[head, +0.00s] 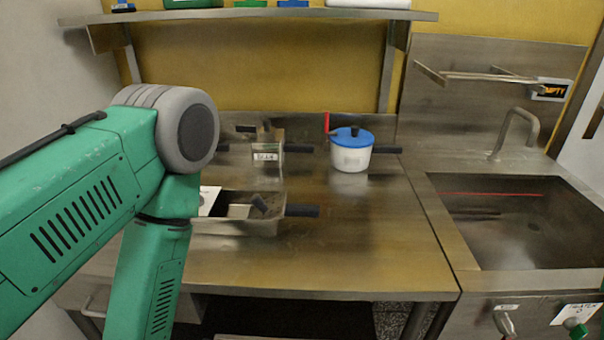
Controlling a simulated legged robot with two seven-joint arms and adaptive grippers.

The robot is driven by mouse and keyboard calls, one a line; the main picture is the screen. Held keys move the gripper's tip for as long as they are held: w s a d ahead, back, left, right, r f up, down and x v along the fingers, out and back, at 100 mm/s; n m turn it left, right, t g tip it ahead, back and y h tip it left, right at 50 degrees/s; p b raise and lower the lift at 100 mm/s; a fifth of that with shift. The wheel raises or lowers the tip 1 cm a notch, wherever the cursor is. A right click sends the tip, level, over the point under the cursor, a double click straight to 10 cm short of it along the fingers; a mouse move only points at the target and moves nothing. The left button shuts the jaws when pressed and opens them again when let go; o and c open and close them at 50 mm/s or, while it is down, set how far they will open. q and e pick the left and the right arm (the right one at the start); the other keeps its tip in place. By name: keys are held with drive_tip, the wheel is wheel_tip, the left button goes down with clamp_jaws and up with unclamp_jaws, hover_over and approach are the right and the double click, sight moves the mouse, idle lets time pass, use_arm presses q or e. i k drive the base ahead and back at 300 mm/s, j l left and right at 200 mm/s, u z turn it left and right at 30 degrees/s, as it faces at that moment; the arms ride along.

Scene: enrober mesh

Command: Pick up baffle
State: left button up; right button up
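I cannot tell for sure which thing is the baffle. A shallow metal tray (236,228) with a black handle on its right side stands on the steel table, partly hidden behind my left arm. A white card and a dark-handled piece (262,204) lie in or on it. Behind it stands a small metal box (267,164) with a label and black handles. My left arm crosses the left side of the head view and runs down out of the bottom edge, so its gripper is out of view. My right gripper is not in view.
A white pot with a blue lid (351,134) and a black handle stands at the back of the table (370,245). A steel sink (515,220) is on the right. A shelf (260,14) hangs above. The table's right front is clear.

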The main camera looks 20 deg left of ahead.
sight(273, 208)
drive_tip(key=k+j+z, duration=0.1)
drive_tip(key=j+z, duration=0.15)
drive_tip(key=j, duration=0.2)
drive_tip(key=k+j+z, duration=0.2)
drive_tip(key=j, duration=0.2)
drive_tip(key=k+j+z, duration=0.1)
drive_tip(key=j+z, duration=0.15)
drive_tip(key=j, duration=0.15)
